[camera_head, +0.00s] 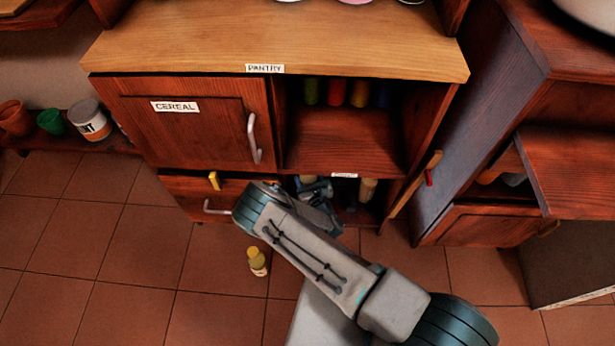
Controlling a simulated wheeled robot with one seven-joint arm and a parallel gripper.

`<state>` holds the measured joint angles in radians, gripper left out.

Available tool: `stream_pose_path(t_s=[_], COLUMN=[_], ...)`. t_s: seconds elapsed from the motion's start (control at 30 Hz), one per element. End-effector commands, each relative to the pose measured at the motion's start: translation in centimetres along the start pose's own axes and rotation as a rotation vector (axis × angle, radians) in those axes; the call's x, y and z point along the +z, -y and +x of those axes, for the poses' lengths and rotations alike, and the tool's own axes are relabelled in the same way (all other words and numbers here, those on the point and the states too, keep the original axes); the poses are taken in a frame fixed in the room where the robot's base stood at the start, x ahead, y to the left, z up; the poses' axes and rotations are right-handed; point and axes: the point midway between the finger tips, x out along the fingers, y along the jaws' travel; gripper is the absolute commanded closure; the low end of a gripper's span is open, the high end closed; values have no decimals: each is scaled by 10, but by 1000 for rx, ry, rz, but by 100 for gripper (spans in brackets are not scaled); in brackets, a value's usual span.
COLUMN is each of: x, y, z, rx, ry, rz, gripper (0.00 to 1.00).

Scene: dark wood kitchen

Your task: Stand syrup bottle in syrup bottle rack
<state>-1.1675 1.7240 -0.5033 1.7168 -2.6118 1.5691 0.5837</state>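My gripper (318,192) is at the front of the low open compartment under the shelf, at the cabinet's lower right. My own wrist partly hides it, so I cannot see whether its fingers are open or hold something. A tan-topped item (308,179) shows just behind it, and a tan-topped bottle (367,190) stands to its right in that compartment. No syrup bottle rack can be made out for certain.
The pantry cabinet (270,45) has a shut cereal door (190,130) and a drawer (205,205) on the left. An open shelf (340,140) holds several coloured bottles. A wooden door edge (415,185) sticks out at right. Floor at left (110,270) is clear.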

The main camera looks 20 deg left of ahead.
Motion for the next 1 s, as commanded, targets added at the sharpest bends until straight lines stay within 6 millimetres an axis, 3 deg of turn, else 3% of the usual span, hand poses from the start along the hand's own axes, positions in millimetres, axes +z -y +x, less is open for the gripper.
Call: stream_pose_path(t_s=[0.2, 0.3, 0.53, 0.77, 1.0], x=[-1, -17, -29, -70, -69], y=[17, 16, 16, 16, 17], z=[42, 40, 39, 39, 43], rx=[2, 3, 2, 1, 1], ry=[5, 1, 2, 1, 3], rz=[0, 0, 1, 0, 0], gripper=[87, 87, 87, 87, 87])
